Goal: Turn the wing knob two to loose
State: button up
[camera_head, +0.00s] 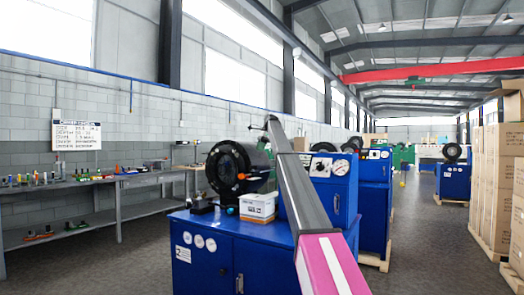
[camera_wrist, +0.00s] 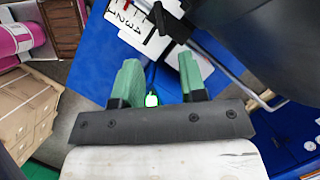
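The wing knob cannot be told for sure in either view. In the wrist view a white scale plate (camera_wrist: 128,22) with black numbers lies beyond my fingers, with a small black part (camera_wrist: 160,17) beside it. My gripper (camera_wrist: 158,78) has two green fingers standing well apart, with nothing held between them. A small white and green spot (camera_wrist: 152,100) shows in the gap. In the head view my arm reaches over the blue crimper machine (camera_head: 230,262), which has a round black crimping head (camera_head: 228,168). My fingers cannot be made out there.
A white box (camera_head: 258,206) stands on the machine's top beside the head. A grey bench (camera_head: 148,208) with small tools runs along the left wall. Stacked cartons (camera_head: 494,185) stand at the right. A bent metal rod (camera_wrist: 222,62) crosses near my right finger.

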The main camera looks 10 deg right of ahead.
jog(key=o, duration=0.8)
jog(key=shift+s+a, duration=0.1)
jog(key=shift+a, duration=0.05)
jog(key=shift+c, duration=0.2)
jog(key=n+t+h, duration=0.4)
jog(key=n+t, duration=0.1)
jog(key=n, duration=1.3)
send_near(253, 168)
jog(key=x, duration=0.4)
jog(key=w+x, duration=0.1)
jog(key=x, duration=0.3)
jog(key=shift+r, duration=0.15)
jog(key=c, duration=0.9)
